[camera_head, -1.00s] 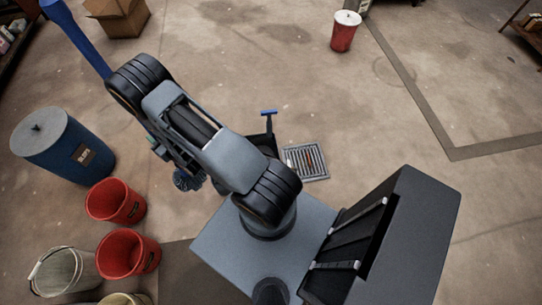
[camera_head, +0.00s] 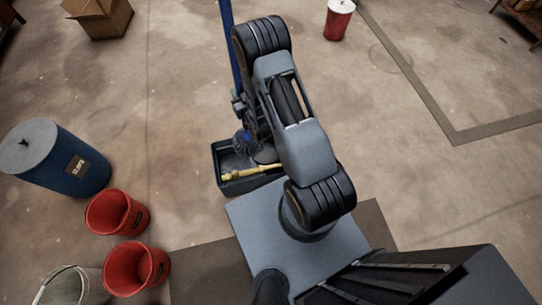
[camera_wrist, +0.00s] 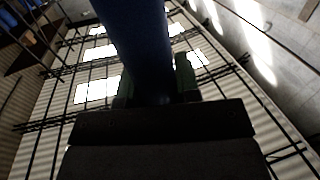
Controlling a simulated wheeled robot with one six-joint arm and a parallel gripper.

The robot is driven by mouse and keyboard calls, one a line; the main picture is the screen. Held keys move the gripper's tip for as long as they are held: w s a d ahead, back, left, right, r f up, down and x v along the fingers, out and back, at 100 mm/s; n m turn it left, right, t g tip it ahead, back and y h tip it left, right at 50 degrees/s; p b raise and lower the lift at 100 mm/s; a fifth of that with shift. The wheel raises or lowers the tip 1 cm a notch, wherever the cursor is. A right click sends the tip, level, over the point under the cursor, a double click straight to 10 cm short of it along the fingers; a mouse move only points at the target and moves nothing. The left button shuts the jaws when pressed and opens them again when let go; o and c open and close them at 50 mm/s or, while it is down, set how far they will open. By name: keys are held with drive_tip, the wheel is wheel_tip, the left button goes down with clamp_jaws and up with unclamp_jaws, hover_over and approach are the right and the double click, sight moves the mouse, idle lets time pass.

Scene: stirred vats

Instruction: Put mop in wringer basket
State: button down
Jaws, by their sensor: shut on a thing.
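The mop's blue pole (camera_head: 229,45) stands steeply in the head view, and its lower part is partly hidden by my arm. My gripper (camera_head: 240,103) is shut on it. In the wrist view the pole (camera_wrist: 135,40) rises between the green fingers of my gripper (camera_wrist: 156,85). A bluish mop head (camera_head: 245,140) shows below my gripper, over or just behind a dark box-shaped bucket (camera_head: 218,162) with a yellow bar (camera_head: 245,174). I cannot tell which part of it is the wringer basket, or whether the mop head touches it.
A blue drum (camera_head: 65,165) and two red buckets (camera_head: 117,213) (camera_head: 136,269) stand at left, with a pale bucket (camera_head: 64,287) at lower left. A cardboard box (camera_head: 98,17) and a red container (camera_head: 339,20) are farther back.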

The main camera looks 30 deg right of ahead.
drive_tip(key=w+d+f+n+y+b, duration=0.1)
drive_tip(key=d+f+b, duration=0.3)
drive_tip(key=f+b, duration=0.8)
drive_tip(key=w+d+f+n+g+y+b, duration=0.1)
drive_tip(key=w+d+f+y+b, duration=0.2)
drive_tip(key=f+b, duration=1)
drive_tip(key=w+d+f+n+y+b, duration=0.2)
drive_tip(key=f+b, duration=1)
drive_tip(key=b, duration=1.1)
drive_tip(key=shift+w+d+f, duration=0.2)
drive_tip(key=shift+w+d, duration=0.55)
drive_tip(key=shift+d, duration=0.55)
drive_tip(key=shift+f+b, duration=0.1)
drive_tip(key=shift+b, duration=0.2)
drive_tip(key=shift+f, duration=0.15)
drive_tip(key=c, duration=0.8)
unclamp_jaws()
